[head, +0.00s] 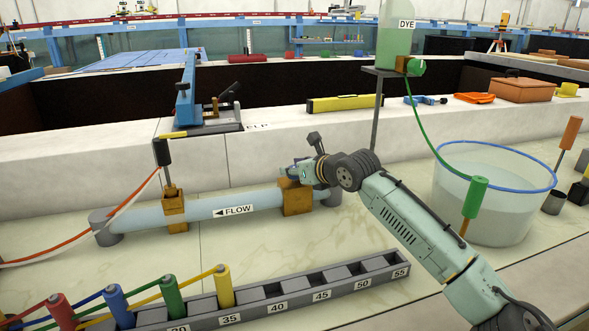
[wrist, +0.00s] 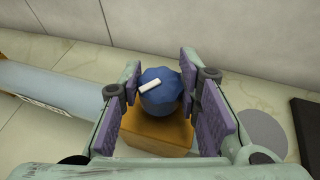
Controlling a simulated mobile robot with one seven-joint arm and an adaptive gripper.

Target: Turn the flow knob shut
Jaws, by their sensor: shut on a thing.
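The flow knob (wrist: 163,100) is blue and faceted, with a white bar mark tilted slightly up to the right. It sits on top of a brass-coloured block (wrist: 150,135), which also shows in the head view (head: 297,203) on the pale blue pipe (head: 180,217) labelled FLOW. My gripper (wrist: 160,82) is over the block with its purple pads on either side of the knob, shut on it. In the head view my gripper (head: 298,174) hides the knob.
A grey rack (head: 300,300) with numbered slots and coloured plugs lies in front of the pipe. A clear tub (head: 455,205) stands right of my arm. The dye bottle stand (head: 376,110) rises behind. A white wall (head: 260,150) runs close behind the pipe.

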